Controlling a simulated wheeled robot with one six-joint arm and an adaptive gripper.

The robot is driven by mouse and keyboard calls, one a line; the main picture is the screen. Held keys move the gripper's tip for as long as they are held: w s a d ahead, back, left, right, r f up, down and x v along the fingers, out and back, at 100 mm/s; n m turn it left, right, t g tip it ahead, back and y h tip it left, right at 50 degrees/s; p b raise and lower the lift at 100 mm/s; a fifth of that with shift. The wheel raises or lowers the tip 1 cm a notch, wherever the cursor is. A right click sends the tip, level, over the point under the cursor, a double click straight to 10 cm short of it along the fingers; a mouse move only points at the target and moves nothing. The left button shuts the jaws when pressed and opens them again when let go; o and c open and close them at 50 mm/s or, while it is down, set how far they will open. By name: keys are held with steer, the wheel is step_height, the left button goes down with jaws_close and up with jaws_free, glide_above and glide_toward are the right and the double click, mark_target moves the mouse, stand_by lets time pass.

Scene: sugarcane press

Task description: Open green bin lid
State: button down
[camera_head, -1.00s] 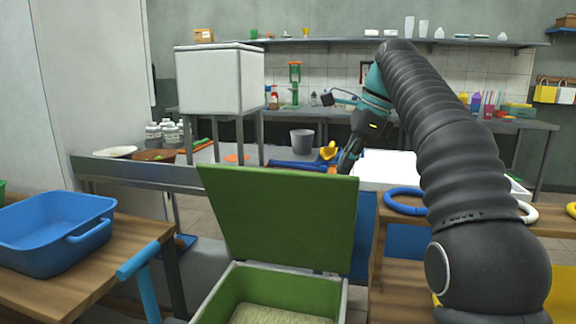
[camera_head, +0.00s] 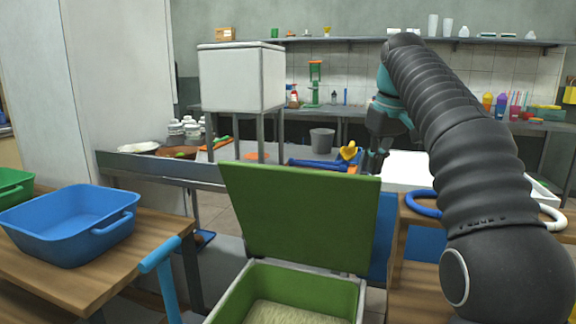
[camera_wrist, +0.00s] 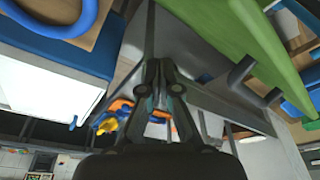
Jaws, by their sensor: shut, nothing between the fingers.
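The green bin (camera_head: 288,290) stands at the bottom middle of the head view, with pale fibrous stuff inside. Its green lid (camera_head: 300,215) stands up from the far edge, leaning back, and the bin's mouth is uncovered. In the wrist view the green lid (camera_wrist: 215,35) fills the upper right, with a dark handle (camera_wrist: 245,75) beside it. My gripper (camera_head: 376,160) is behind and right of the lid's top right corner, apart from it. In the wrist view my gripper (camera_wrist: 163,70) is shut and empty.
A blue tub (camera_head: 70,225) sits on a wooden table at left. A white box (camera_head: 240,78) stands on legs behind the lid. A blue ring (camera_head: 425,203) and a white ring lie on a wooden stand at right. A grey bucket (camera_head: 322,140) stands farther back.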

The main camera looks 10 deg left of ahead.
steer(key=s+a+r+n+t+h, duration=0.15)
steer(key=s+a+r+n, duration=0.3)
steer(key=a+n, duration=0.7)
steer(key=s+a+r+n+t+h, duration=0.1)
steer(key=s+a+r+n+t, duration=0.4)
steer(key=n, duration=1.2)
steer(key=shift+g+y, duration=0.25)
steer(key=shift+g, duration=0.7)
steer(key=x, duration=0.3)
steer(key=a+x, duration=0.1)
steer(key=x, duration=0.3)
steer(key=s+a+f+b+x, duration=0.1)
steer(key=x, duration=0.3)
steer(key=w+r+p, duration=0.1)
steer(key=w, duration=0.5)
steer(key=shift+w+d+r, duration=0.3)
steer(key=shift+w, duration=0.1)
